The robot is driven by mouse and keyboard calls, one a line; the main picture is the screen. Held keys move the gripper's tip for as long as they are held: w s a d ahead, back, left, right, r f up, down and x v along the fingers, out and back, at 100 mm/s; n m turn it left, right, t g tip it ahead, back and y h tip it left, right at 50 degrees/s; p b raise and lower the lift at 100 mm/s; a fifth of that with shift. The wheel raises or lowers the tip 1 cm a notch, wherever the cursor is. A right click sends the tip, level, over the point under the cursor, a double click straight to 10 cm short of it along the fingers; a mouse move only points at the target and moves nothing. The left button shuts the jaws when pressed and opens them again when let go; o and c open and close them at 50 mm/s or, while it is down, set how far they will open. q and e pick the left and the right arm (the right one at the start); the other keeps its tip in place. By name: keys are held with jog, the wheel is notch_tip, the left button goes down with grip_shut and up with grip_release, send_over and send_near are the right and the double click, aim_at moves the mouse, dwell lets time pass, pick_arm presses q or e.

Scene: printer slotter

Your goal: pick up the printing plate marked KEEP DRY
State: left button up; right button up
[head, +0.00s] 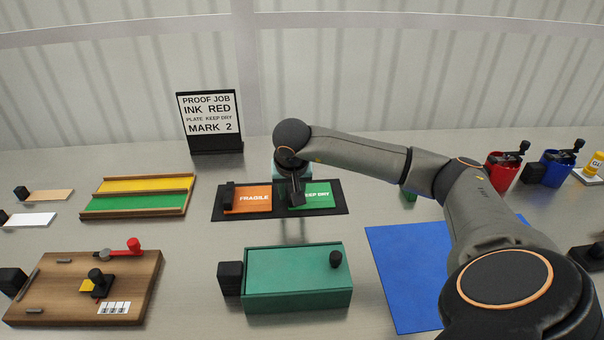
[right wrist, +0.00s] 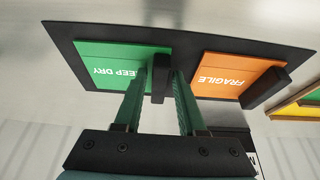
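The green plate marked KEEP DRY (head: 316,196) lies on a black tray (head: 338,212), to the right of the orange plate marked FRAGILE (head: 254,203). In the right wrist view the green plate (right wrist: 110,67) has an upright black handle (right wrist: 161,77) at its edge. My right gripper (right wrist: 162,82) is over this handle with its green fingers apart, one on each side. Whether either finger touches it cannot be told. In the head view my right gripper (head: 293,188) partly covers the green plate. My left gripper is not in view.
A sign (head: 209,116) stands behind the tray. A green box (head: 298,280) stands in front, with a blue mat (head: 405,275) to its right. A wooden board (head: 130,285) and a yellow-green rack (head: 138,194) are at left. Red (head: 503,176) and blue (head: 555,170) pots stand at far right.

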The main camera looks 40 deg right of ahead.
grip_shut()
jog(key=shift+r, duration=0.15)
dwell(0.4)
